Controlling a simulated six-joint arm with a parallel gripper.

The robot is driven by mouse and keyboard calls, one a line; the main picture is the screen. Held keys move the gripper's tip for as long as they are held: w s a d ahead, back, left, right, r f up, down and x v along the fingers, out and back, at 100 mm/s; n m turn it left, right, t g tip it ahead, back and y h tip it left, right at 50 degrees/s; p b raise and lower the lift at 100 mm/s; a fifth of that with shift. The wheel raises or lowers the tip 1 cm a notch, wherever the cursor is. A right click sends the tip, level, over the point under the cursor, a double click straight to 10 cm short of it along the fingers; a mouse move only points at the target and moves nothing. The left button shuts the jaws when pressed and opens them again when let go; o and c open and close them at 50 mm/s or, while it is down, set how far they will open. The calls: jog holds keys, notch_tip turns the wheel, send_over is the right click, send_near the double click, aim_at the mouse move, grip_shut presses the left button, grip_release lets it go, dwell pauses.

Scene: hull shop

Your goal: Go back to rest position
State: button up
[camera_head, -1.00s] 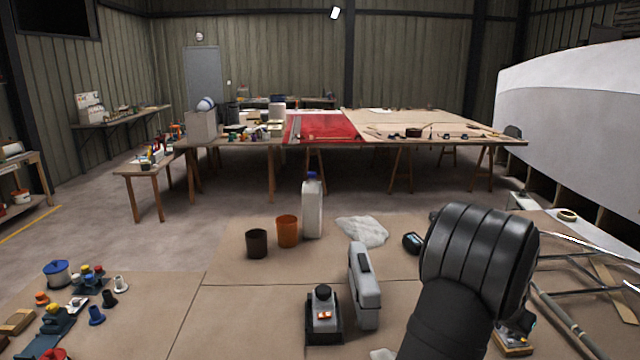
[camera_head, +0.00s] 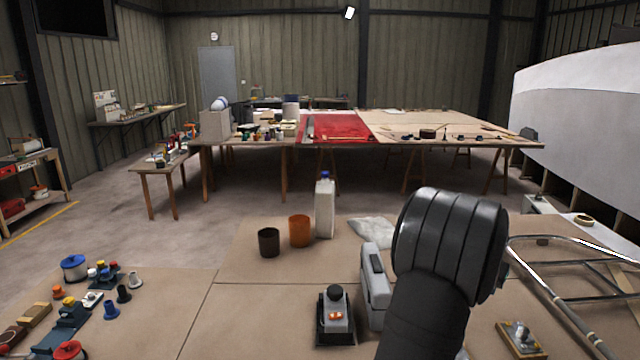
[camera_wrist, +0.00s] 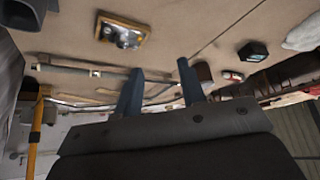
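My gripper (camera_wrist: 160,90) shows in the wrist view as two dark blue-grey fingers standing apart, with nothing between them. It hangs above the brown-covered workbench. In the head view only my black ribbed arm shows at the lower right, and the gripper is hidden behind it. The bench top (camera_head: 265,310) carries a grey case (camera_head: 376,290) just left of my arm and a dark device with an orange mark (camera_head: 335,318) beside that case.
A white bottle (camera_head: 325,210), an orange cup (camera_head: 300,231) and a dark cup (camera_head: 268,242) stand at the bench's back edge. A metal tube frame (camera_head: 560,290) lies at the right. A small wood-based part (camera_head: 521,338) lies right of my arm. Small fittings (camera_head: 110,308) crowd the left.

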jog(key=w+a+n+y, duration=0.1)
jog(key=w+a+n, duration=0.1)
jog(key=w+a, duration=0.5)
jog(key=w+a+n+t, duration=0.1)
jog(key=w+a+n, duration=0.1)
jog(key=w+a, duration=0.6)
jog(key=a, duration=0.7)
jog(key=shift+y, duration=0.4)
jog(key=shift+r, duration=0.1)
